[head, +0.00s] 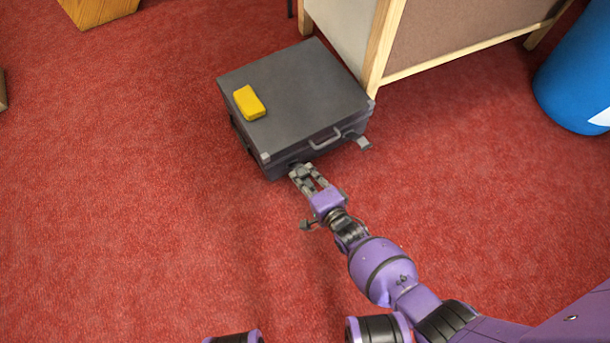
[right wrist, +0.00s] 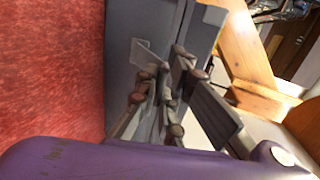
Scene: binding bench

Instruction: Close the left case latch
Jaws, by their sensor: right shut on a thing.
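A dark grey case (head: 300,95) lies flat on the red floor with its lid down; its side also fills the middle of the right wrist view (right wrist: 155,20). My right gripper (head: 298,172) is at the front face, left of the handle (head: 325,138). It is shut on the left case latch (right wrist: 142,52), a light grey plate partly hidden by the fingers (right wrist: 163,80). The right latch (head: 363,142) sticks out from the front face, right of the handle. My left gripper is not in view.
A yellow block (head: 249,102) lies on the lid. A wood-framed cabinet (head: 375,50) stands close behind the case at the right. A blue bin (head: 577,80) stands farther right. The red floor (head: 130,220) is clear to the left and front.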

